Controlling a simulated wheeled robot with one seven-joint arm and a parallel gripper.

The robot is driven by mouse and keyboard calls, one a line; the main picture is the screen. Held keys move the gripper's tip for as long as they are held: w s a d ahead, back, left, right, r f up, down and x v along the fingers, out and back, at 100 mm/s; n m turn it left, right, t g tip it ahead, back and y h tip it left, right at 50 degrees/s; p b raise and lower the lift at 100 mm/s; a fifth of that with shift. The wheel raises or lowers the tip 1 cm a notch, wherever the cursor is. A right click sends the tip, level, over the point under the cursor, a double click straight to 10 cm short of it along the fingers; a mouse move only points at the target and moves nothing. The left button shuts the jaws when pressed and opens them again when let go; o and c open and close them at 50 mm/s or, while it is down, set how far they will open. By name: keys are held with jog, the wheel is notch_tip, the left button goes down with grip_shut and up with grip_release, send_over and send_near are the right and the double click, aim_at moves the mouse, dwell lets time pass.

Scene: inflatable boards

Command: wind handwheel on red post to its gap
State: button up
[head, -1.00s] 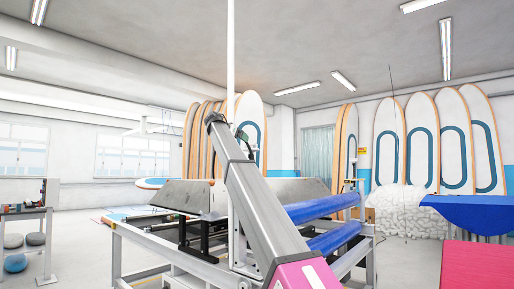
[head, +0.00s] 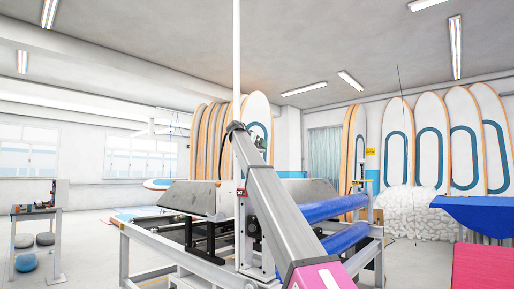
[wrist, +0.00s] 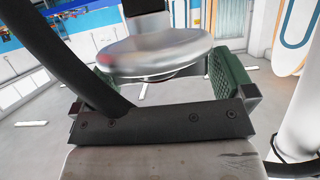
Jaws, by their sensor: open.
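In the wrist view my gripper (wrist: 162,66) is open, with a green-padded finger on each side of a dark crossbar. A smooth silvery round disc (wrist: 158,55) with a dark stem above it shows between the fingers. I cannot tell whether it is the handwheel, or whether the pads touch it. In the head view my grey arm slants across the middle, and the gripper cannot be made out. I cannot clearly identify a red post or its gap in either view. A small red spot (head: 242,193) shows on a pale upright beside my arm.
A metal-framed bench (head: 160,243) with blue rollers (head: 335,207) stands ahead. A small stand (head: 37,212) is at the left, a blue-topped surface (head: 480,211) and pink-red block (head: 482,268) at the right. Boards (head: 430,140) line the back wall. Floor at the left is open.

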jog(key=shift+w+d, duration=0.1)
jog(key=c, duration=0.6)
jog(key=shift+o, duration=0.2)
jog(key=shift+y, duration=0.3)
jog(key=shift+d+n+t+y, duration=0.1)
jog(key=shift+n+t+y, duration=0.65)
jog(key=shift+n, duration=0.35)
jog(key=n+y, duration=0.2)
jog(key=y, duration=0.1)
jog(key=n+t+y, duration=0.1)
jog(key=n+y, duration=0.2)
jog(key=shift+f+t, duration=0.1)
jog(key=shift+t, duration=0.15)
jog(key=n+g+y, duration=0.1)
jog(key=n+y, duration=0.2)
jog(key=n+g+y, duration=0.1)
jog(key=n+y, duration=0.2)
jog(key=y, duration=0.1)
jog(key=shift+n, duration=0.3)
jog(key=shift+n+g+y, duration=0.9)
jog(key=shift+n+y, duration=0.25)
jog(key=shift+n, duration=0.05)
